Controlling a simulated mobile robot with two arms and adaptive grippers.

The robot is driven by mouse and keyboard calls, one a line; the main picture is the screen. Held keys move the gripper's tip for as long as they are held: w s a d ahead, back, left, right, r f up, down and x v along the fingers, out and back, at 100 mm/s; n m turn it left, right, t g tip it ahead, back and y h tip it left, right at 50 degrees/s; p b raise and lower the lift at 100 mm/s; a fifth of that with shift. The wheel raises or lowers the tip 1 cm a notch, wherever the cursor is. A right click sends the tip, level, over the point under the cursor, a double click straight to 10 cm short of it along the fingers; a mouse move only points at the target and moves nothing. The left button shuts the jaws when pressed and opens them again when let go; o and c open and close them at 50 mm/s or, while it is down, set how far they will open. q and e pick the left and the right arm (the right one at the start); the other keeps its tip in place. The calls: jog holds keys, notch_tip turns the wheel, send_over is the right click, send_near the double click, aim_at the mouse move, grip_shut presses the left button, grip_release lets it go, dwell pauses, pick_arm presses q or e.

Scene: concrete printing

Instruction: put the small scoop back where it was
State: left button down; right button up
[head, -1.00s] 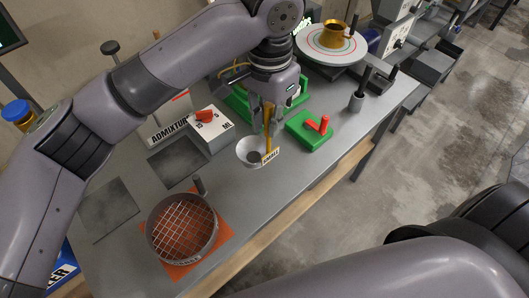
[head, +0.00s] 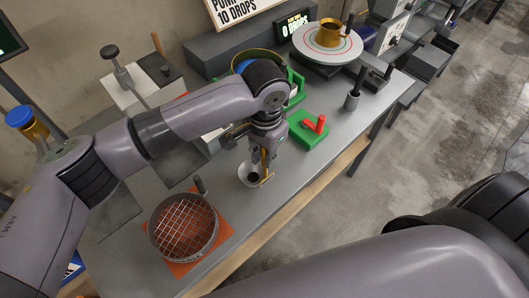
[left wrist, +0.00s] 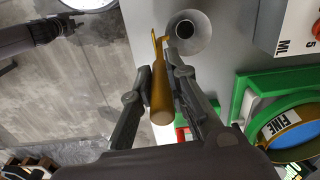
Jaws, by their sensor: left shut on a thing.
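My left gripper (head: 263,160) is shut on the handle, with one finger on each side in the left wrist view. In the head view the scoop is over the grey bench (head: 240,225), between the round wire-mesh sieve and the green block. I cannot tell whether the bowl touches the bench.
The sieve (head: 183,227) stands on an orange mat at the front left. A green block with red pegs (head: 310,128) is to the right. A turntable with a gold cup (head: 328,36) is at the back.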

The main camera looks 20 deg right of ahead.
pick_arm(q)
jog(key=c, duration=1.6)
grip_release()
jog(key=shift+f, duration=0.1)
jog(key=shift+o, duration=0.2)
notch_tip(320, 180, up, 11)
jog(key=b, duration=0.3)
jog(key=shift+s+r, duration=0.1)
jog(key=shift+r, duration=0.55)
